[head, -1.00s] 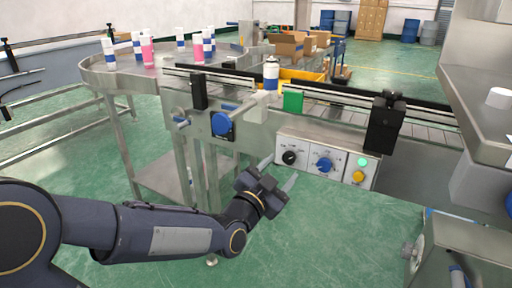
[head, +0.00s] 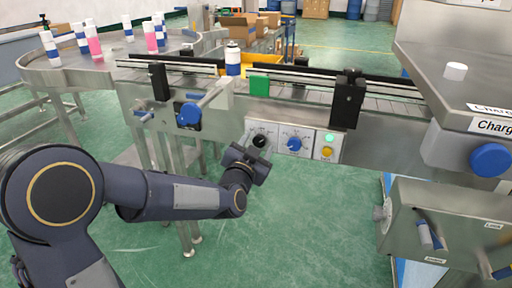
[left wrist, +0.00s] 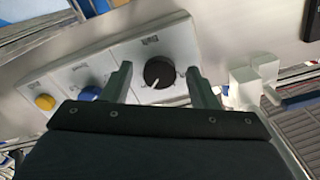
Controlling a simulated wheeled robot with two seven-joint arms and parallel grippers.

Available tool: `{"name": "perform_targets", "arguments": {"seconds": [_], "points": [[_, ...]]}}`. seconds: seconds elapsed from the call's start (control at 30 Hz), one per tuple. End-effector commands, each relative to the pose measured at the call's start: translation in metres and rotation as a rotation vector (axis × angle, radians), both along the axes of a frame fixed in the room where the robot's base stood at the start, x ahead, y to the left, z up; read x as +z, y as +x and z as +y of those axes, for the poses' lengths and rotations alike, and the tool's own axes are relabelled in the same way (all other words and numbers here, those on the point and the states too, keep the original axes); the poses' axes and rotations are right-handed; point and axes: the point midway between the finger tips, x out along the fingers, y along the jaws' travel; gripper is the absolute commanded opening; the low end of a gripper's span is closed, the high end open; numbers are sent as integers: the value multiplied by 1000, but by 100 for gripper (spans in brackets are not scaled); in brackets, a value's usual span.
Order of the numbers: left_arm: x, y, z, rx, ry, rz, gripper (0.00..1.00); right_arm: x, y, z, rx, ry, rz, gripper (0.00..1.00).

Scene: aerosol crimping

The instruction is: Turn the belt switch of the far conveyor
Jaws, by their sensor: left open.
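The far conveyor (head: 380,104) carries a control box with a black rotary switch, a blue knob (head: 294,144), a green lamp (head: 330,138) and a yellow button (head: 326,152). The black switch (head: 259,141) is at the box's left end in the head view. It shows clearly in the left wrist view (left wrist: 159,72). My left gripper (left wrist: 162,82) is open, with one finger on each side of the black switch in that view. In the head view my left gripper (head: 256,146) partly covers the box's left end. Contact with the switch cannot be told. My right gripper is not in view.
A round table (head: 80,72) with several bottles stands at the left. A white and blue can (head: 233,60) stands on the conveyor. A steel machine with a blue knob (head: 490,160) is at the right. The green floor in front is clear.

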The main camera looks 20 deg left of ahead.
Motion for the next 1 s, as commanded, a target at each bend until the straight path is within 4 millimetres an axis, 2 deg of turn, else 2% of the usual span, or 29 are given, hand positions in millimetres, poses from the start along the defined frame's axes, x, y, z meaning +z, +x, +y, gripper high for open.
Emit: {"name": "perform_targets", "arguments": {"seconds": [0.17,0.5,0.77,1.0], "points": [[0,0,0,0,0,0,54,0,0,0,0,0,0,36],[0,0,0,0,0,1,9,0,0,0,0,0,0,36],[-1,0,0,0,-25,1,9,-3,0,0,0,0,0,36],[-3,0,0,1,-140,4,9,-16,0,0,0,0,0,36]]}}
